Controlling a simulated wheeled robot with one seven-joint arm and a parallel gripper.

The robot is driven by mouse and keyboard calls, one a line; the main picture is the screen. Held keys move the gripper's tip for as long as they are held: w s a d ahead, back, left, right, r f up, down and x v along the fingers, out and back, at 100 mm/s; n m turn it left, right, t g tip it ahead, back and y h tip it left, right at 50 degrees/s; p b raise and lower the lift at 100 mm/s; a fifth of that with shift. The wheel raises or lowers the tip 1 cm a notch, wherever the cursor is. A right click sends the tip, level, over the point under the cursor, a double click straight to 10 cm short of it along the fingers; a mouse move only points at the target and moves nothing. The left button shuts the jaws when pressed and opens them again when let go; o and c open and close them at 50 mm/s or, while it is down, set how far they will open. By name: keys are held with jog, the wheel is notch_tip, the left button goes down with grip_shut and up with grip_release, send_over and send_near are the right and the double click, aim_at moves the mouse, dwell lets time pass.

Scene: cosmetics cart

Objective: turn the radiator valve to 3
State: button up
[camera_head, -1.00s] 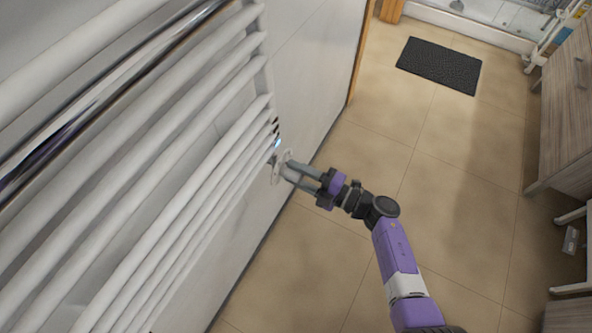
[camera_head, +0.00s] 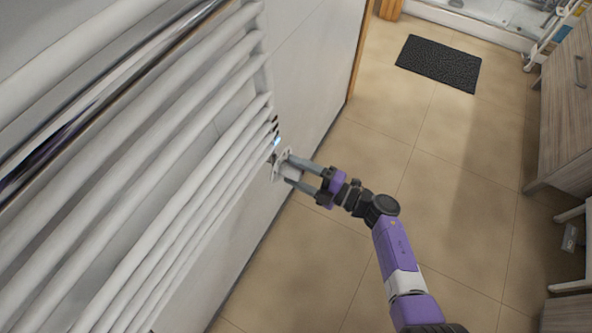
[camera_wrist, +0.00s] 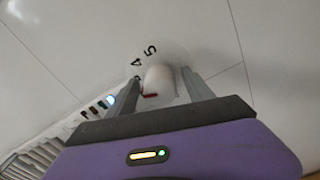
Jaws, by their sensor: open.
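The radiator valve (camera_wrist: 160,82) is a white knob with a red mark on its left side. It stands on a white round dial (camera_wrist: 172,52) on the wall, where the numbers 4 and 5 can be read; the rest of the dial is hidden. In the head view, the valve (camera_head: 289,171) sits at the lower right end of the radiator. My gripper (camera_head: 287,170) is open, with one finger on each side of the knob. In the wrist view, my gripper (camera_wrist: 160,85) straddles the knob; whether the fingers touch it I cannot tell.
The white towel radiator (camera_head: 150,190) fills the left of the head view, close to my gripper. Small coloured lights (camera_wrist: 106,101) show beside the dial. A dark mat (camera_head: 438,63) lies on the tiled floor. A wooden cabinet (camera_head: 570,110) stands at the right. The floor between is clear.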

aim_at(302, 175)
jog(key=p+v, duration=0.1)
jog(key=v, duration=0.6)
jog(key=shift+s+d, duration=0.25)
